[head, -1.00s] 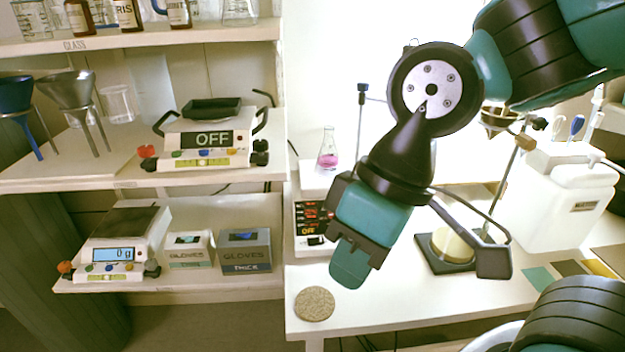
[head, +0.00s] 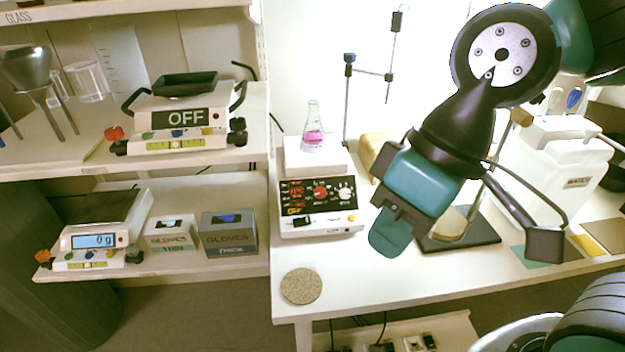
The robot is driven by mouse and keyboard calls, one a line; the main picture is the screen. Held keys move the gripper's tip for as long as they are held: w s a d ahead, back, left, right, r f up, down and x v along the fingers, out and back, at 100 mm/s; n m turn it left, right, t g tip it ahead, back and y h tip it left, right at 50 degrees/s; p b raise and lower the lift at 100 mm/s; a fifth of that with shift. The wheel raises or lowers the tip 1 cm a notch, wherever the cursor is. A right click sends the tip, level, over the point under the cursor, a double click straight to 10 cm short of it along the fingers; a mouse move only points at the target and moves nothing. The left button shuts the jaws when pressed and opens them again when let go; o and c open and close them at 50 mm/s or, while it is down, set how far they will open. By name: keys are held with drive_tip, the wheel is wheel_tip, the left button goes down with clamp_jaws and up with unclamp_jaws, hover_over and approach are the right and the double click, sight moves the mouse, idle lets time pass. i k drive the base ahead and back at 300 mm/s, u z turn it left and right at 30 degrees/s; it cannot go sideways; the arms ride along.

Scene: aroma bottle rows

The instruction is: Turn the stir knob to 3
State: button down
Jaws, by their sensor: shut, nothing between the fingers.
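A white hotplate stirrer (head: 318,228) stands on the bench with its dark control panel facing me. The panel carries a red knob (head: 320,192) and a white knob (head: 345,192), with lit red digits and an "OFF" display at left. The labels are too small to read, so I cannot tell which knob is for stirring or its setting. A flask of pink liquid (head: 313,137) stands on the top plate. My gripper (head: 390,240) is shut and empty, pointing down, to the right of the stirrer and apart from the knobs in the picture.
A cork mat (head: 301,286) lies on the front left of the bench (head: 400,283). A stand rises behind the stirrer; a dark-based stand (head: 483,232) and a white water container (head: 545,190) are at right. Shelves with balances and glove boxes are at left.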

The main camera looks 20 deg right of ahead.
sight(345, 193)
drive_tip(key=u, duration=0.4)
drive_tip(key=k, duration=0.5)
drive_tip(key=u, duration=0.95)
drive_tip(key=k, duration=0.8)
drive_tip(key=u, duration=0.75)
drive_tip(key=i, duration=1)
drive_tip(key=z, duration=0.6)
drive_tip(key=i, duration=0.65)
drive_tip(key=z, duration=1.2)
drive_tip(key=i, duration=0.6)
drive_tip(key=z, duration=0.6)
